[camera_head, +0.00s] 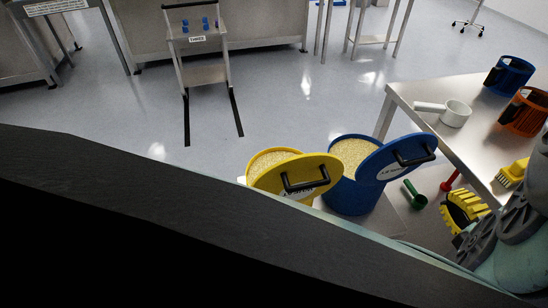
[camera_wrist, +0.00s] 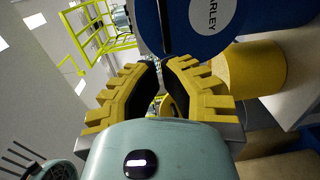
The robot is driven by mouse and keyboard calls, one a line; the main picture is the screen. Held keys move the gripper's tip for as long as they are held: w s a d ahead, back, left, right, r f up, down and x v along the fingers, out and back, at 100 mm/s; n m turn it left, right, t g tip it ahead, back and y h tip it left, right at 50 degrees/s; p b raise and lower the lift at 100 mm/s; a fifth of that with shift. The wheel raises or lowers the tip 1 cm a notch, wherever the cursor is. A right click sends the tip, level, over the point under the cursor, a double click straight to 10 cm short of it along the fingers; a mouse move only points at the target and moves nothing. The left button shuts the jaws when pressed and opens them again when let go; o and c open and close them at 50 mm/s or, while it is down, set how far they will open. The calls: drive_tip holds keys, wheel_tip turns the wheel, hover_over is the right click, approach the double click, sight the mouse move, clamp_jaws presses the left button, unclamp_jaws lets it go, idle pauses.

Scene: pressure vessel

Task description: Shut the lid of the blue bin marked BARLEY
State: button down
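The blue bin (camera_head: 350,195) stands on the floor, full of pale grain. Its round blue lid (camera_head: 372,168) is open, tilted up on the bin's right side, with a black handle and a white label. In the wrist view the lid (camera_wrist: 185,35) fills the upper middle, and its label reads "ARLEY", partly cut off. My gripper (camera_head: 465,208) is to the right of and below the lid in the head view, apart from it. In the wrist view my gripper (camera_wrist: 160,64) points towards the lid's edge; its yellow fingertips nearly meet, with nothing seen between them.
A yellow bin (camera_head: 256,160) with its own tilted lid (camera_head: 300,176) stands close left of the blue bin. A green scoop (camera_head: 415,196) lies near the blue bin.

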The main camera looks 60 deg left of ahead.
drive_tip(key=p, duration=0.3)
approach(407, 148)
drive_tip(key=x, duration=0.3)
drive_tip(key=shift+w+a, duration=0.2)
drive_tip(key=shift+a, duration=0.15)
drive_tip(key=shift+a, duration=0.1)
